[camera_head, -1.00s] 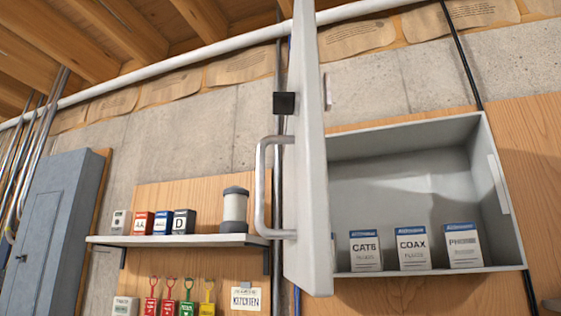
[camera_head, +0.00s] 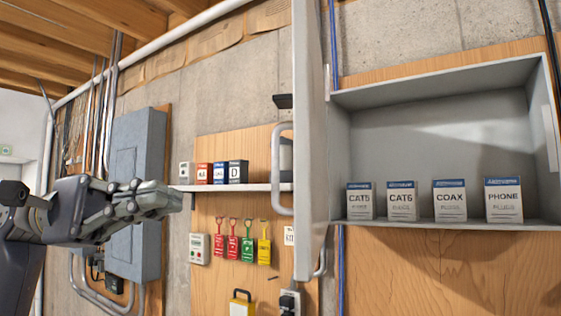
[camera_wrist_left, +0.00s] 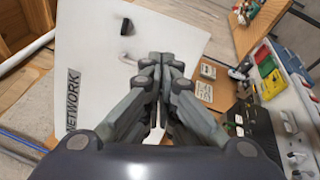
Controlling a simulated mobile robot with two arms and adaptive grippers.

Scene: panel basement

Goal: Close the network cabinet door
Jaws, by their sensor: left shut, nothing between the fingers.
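The network cabinet (camera_head: 440,75) is an open grey box on the wall at right in the head view. Its door (camera_head: 311,140) stands open, swung outward and seen nearly edge-on. A grey bar handle (camera_head: 277,170) is on the door's left face. My left gripper (camera_head: 178,196) is shut and empty, left of the door and apart from the handle in this view. In the left wrist view, the shut fingers (camera_wrist_left: 160,60) overlap the white door face (camera_wrist_left: 100,60), which bears a NETWORK label (camera_wrist_left: 73,100). I cannot tell whether they touch it. My right gripper is out of view.
Several labelled boxes (camera_head: 450,202) stand inside the cabinet along its bottom. A shelf (camera_head: 230,187) with small boxes is on the wall left of the door, with coloured tags (camera_head: 248,243) below. A grey electrical panel (camera_head: 138,180) is behind my left arm.

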